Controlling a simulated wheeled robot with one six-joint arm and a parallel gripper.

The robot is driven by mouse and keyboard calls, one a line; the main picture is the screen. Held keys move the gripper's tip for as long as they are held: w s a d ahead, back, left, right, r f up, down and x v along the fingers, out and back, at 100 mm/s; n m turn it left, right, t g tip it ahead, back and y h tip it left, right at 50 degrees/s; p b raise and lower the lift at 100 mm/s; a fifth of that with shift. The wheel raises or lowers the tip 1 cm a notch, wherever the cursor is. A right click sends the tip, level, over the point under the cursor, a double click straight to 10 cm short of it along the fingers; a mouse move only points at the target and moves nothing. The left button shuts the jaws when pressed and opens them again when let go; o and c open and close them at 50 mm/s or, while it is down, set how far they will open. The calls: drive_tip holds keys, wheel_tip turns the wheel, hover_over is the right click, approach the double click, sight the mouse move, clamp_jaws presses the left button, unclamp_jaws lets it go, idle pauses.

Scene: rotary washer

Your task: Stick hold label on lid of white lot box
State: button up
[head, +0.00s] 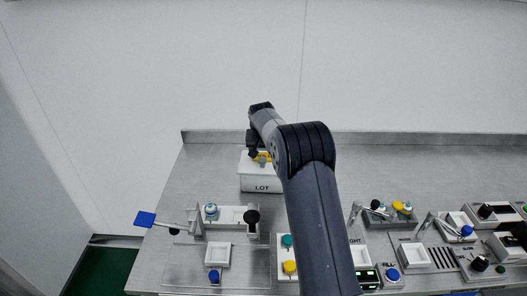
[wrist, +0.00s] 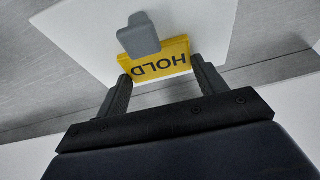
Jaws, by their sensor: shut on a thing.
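The white lot box (head: 261,183) stands on the steel bench, with "LOT" on its front. Its white lid (wrist: 205,22) fills the upper middle of the wrist view. The yellow hold label (wrist: 165,62) is between the fingertips of my gripper (wrist: 160,80), and its word "HOLD" reads upside down there. My gripper is shut on the label, over the lid. A grey knob or tab (wrist: 139,35) overlaps the label's upper edge. In the head view the label (head: 263,157) shows as a small yellow patch at the box top, partly hidden by my arm. I cannot tell whether the label touches the lid.
A blue-ended lever (head: 146,219) and a fixture with a white tray (head: 217,254) stand front left. Teal and yellow buttons (head: 289,267) sit near my arm. Several devices with knobs and white trays (head: 416,254) fill the right front. The bench behind them (head: 400,165) is clear.

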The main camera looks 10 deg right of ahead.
drive_tip(key=o, duration=1)
drive_tip(key=b+v, duration=0.2)
drive_tip(key=v, duration=0.9)
drive_tip(key=shift+f, duration=0.1)
drive_tip(key=p+x, duration=0.2)
drive_tip(key=x, duration=0.8)
drive_tip(key=shift+w+f, duration=0.2)
drive_tip(key=shift+f, duration=0.1)
drive_tip(key=shift+r, duration=0.1)
drive_tip(key=shift+s+r, duration=0.1)
